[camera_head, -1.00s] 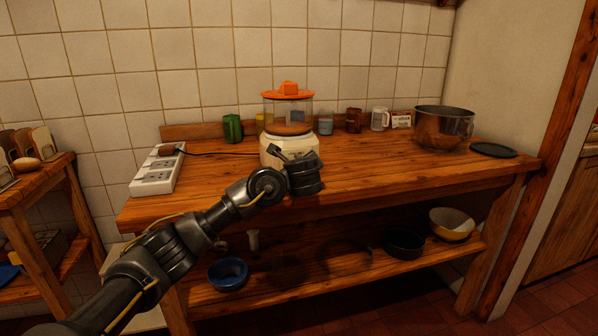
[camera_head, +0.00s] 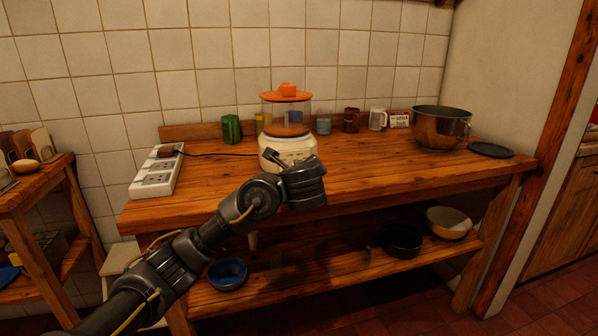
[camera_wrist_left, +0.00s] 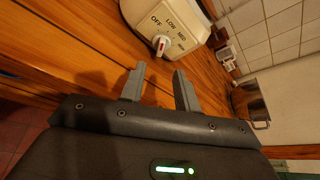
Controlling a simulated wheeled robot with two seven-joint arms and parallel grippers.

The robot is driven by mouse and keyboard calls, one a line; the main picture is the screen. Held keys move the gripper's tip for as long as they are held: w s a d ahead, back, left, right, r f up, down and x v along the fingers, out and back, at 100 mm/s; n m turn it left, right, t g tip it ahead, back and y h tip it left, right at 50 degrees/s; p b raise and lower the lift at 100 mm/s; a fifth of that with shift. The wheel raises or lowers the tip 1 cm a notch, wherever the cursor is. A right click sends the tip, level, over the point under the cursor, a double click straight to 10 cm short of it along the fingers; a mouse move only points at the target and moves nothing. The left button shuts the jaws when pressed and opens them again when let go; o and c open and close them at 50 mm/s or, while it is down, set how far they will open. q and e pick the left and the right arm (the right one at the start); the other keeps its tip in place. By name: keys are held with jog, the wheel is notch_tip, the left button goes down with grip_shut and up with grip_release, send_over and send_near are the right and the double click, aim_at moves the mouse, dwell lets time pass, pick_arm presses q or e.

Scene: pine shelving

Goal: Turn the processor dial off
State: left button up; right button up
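The food processor (camera_head: 285,148) has a cream base, a clear bowl and an orange lid, and stands on the wooden counter against the tiled wall. In the left wrist view, its white dial (camera_wrist_left: 160,44) sits on the base's front, with OFF, LOW and MED printed around it. A red mark shows on the dial, but I cannot tell exactly which setting it points to. My left gripper (camera_wrist_left: 157,76) is open and empty, its fingertips just short of the dial and apart from it. In the head view my left gripper (camera_head: 276,160) partly covers the base. My right gripper is out of view.
A white power strip (camera_head: 158,176) with the processor's cord lies to the left. A green cup (camera_head: 231,129), several mugs and a metal pot (camera_head: 441,128) stand along the back. The front right of the counter is clear. Bowls sit on the lower shelf.

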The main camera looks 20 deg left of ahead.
pick_arm(q)
jog(key=shift+v, duration=1.45)
